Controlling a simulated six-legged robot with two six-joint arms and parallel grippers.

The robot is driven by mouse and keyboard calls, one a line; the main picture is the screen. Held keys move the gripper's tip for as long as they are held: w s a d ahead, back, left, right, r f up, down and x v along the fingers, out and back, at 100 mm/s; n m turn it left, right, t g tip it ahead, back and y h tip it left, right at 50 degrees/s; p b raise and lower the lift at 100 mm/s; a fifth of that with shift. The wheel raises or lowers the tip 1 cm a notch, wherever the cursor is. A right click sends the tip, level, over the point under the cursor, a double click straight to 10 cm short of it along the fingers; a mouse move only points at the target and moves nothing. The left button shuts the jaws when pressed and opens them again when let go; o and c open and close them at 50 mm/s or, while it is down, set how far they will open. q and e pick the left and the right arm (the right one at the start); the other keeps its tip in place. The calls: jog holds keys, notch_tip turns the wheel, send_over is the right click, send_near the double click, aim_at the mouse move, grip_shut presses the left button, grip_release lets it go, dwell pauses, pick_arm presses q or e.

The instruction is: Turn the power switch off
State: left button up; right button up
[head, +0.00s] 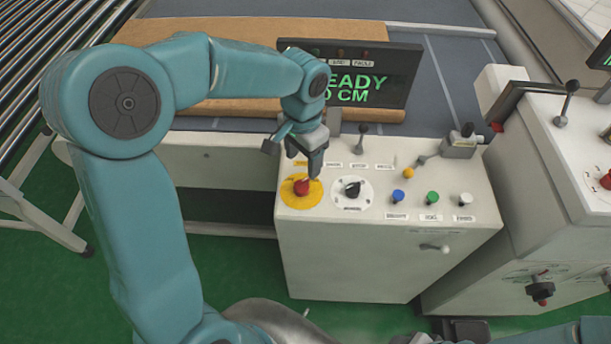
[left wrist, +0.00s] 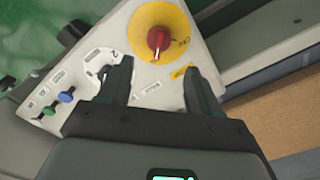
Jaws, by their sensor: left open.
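A red rotary knob on a round yellow plate (head: 301,187) sits at the left of the white control panel's top and looks like the power switch. In the left wrist view the same red knob (left wrist: 158,39) shows clearly, with its grip bar nearly upright in the picture. The small labels are too blurred to read. My left gripper (head: 311,172) is open and empty, close above the knob. In the left wrist view its two fingers (left wrist: 158,68) are spread, with the knob beyond their tips. No contact shows. My right gripper seems to be partly at the bottom edge; its fingers are unclear.
A black knob on a white dial (head: 352,190) is just right of the red knob. Blue (head: 398,198), green (head: 432,199) and white (head: 465,200) buttons follow. A display (head: 372,85) stands behind, partly covered by my arm. Another white cabinet (head: 560,165) is at right.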

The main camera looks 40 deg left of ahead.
aim_at(304, 180)
pick_arm(q)
notch_tip(304, 180, down, 8)
jog(key=shift+d, duration=0.1)
jog(key=shift+s+d+r, duration=0.1)
jog(key=shift+s, duration=0.25)
jog(key=shift+w, duration=0.25)
jog(key=c, duration=0.8)
jog(key=shift+c, duration=1)
